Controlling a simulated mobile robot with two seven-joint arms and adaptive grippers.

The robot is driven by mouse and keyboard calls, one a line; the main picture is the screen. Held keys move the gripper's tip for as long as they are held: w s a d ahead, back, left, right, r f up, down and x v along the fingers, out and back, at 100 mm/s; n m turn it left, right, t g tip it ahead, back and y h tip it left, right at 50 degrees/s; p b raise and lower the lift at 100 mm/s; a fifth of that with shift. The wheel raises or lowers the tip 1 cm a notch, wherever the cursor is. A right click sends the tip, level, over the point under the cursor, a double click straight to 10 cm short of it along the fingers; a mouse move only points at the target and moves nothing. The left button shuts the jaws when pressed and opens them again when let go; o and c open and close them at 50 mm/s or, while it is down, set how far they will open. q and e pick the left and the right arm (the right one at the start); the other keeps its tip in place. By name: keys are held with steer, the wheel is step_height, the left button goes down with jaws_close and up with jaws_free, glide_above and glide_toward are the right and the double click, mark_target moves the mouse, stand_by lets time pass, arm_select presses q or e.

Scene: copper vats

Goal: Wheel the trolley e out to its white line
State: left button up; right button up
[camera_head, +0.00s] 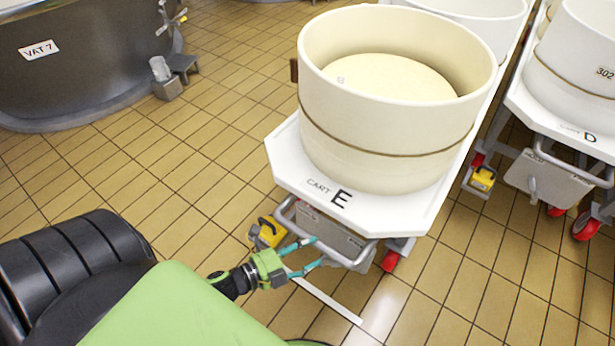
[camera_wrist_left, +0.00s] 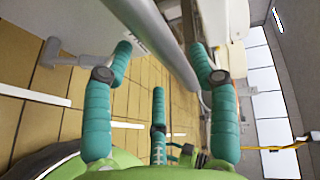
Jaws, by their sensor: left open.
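Trolley E (camera_head: 408,215) has a white deck marked "CART E" and carries a large cream tub (camera_head: 385,140). Its grey handle bar (camera_head: 352,264) is on the near side, above a grey plate and a red wheel. A white line (camera_head: 327,301) lies on the floor just in front of the trolley. My left gripper (camera_head: 316,252) is open at the handle. In the left wrist view, a grey bar (camera_wrist_left: 165,45) runs between its spread teal fingers (camera_wrist_left: 161,53), with gaps beside it. My right gripper is not in view.
Trolley D (camera_head: 570,135) with its tub stands at the right, and another tub (camera_head: 478,22) stands behind trolley E. Vat 7 (camera_head: 75,60) is at the upper left. Yellow boxes (camera_head: 268,232) are low on the trolleys.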

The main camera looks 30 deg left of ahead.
arm_select(q)
steer(key=v, duration=1.1)
steer(key=shift+s, duration=0.3)
steer(key=shift+a, duration=0.1)
